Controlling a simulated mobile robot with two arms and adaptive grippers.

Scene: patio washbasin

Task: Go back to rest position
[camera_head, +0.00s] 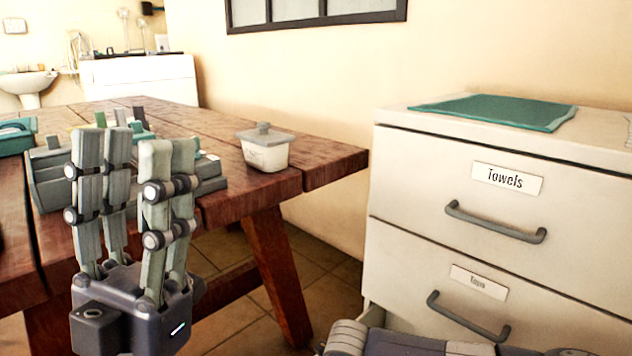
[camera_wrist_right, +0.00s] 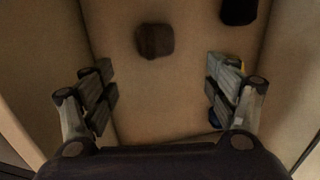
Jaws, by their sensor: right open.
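My left gripper (camera_head: 135,150) points upward in front of the wooden table in the head view. Its fingers stand apart with a gap between them, and I see nothing held there. My right gripper (camera_wrist_right: 160,95) is open in the right wrist view, its fingers wide apart and nothing between them. It faces a beige, box-like space that looks like a drawer interior (camera_wrist_right: 180,115). A dark brown block (camera_wrist_right: 154,41) lies there beyond the fingertips. A blackish item (camera_wrist_right: 238,11) is at the upper right. Something blue and yellow is partly hidden behind the right finger.
A white cabinet has a "Towels" drawer (camera_head: 400,190) and a lower drawer (camera_head: 400,262). A green towel (camera_head: 495,111) lies on top. The wooden table (camera_head: 325,160) bears a lidded white container (camera_head: 265,155) and a grey organizer (camera_head: 52,190). A sink (camera_head: 28,83) is far back.

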